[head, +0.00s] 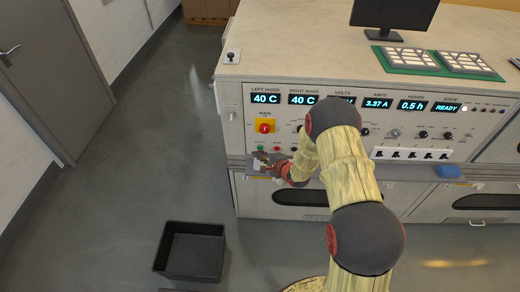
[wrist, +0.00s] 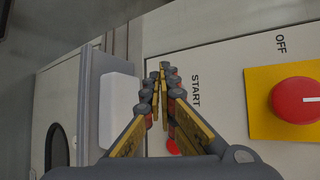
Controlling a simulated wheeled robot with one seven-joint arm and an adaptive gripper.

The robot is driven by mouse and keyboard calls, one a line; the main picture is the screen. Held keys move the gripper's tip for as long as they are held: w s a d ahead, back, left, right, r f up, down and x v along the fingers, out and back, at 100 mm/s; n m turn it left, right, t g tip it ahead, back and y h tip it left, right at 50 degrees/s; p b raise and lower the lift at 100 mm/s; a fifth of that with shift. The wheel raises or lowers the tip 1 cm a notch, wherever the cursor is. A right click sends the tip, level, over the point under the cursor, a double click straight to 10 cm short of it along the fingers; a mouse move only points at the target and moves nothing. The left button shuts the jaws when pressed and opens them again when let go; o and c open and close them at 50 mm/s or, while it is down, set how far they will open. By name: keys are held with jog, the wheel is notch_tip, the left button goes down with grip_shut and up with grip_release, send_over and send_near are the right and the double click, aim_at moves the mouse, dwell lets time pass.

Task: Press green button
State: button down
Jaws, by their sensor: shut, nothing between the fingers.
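The small green button (head: 261,148) is on the lower left of the console's front panel, below the yellow main switch plate, in the head view. My gripper (head: 262,157) is shut and empty, with its fingertips close by the green button. In the wrist view my gripper (wrist: 160,70) points at the panel beside the START label (wrist: 195,90). The green button is hidden behind the fingers there, and I cannot tell whether they touch it. A red button (head: 277,149) sits just right of the green one; part of it shows in the wrist view (wrist: 173,147).
A red main switch (head: 264,127) on a yellow plate is just above; it is large in the wrist view (wrist: 297,100). A white block (wrist: 119,110) lies on the ledge under the panel. A black bin (head: 190,252) stands on the floor. The STATE display (head: 445,107) reads READY.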

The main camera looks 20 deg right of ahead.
jog(key=shift+w, duration=0.1)
dwell(0.3)
jog(key=shift+w+d, duration=0.1)
jog(key=shift+w, duration=0.2)
jog(key=shift+w+d, duration=0.15)
jog(key=shift+w, duration=0.2)
dwell(0.7)
dwell(0.3)
jog(key=shift+s+a+p, duration=0.25)
jog(key=shift+s+p, duration=0.25)
jog(key=shift+s, duration=0.3)
jog(key=shift+s, duration=0.1)
jog(key=shift+s+a+p, duration=0.25)
jog(key=shift+s, duration=0.5)
jog(key=shift+s+a+p, duration=0.25)
jog(key=shift+s+a, duration=0.05)
jog(key=shift+s, duration=0.45)
jog(key=shift+s+a+p, duration=0.25)
jog(key=shift+s, duration=0.5)
jog(key=shift+r, duration=0.1)
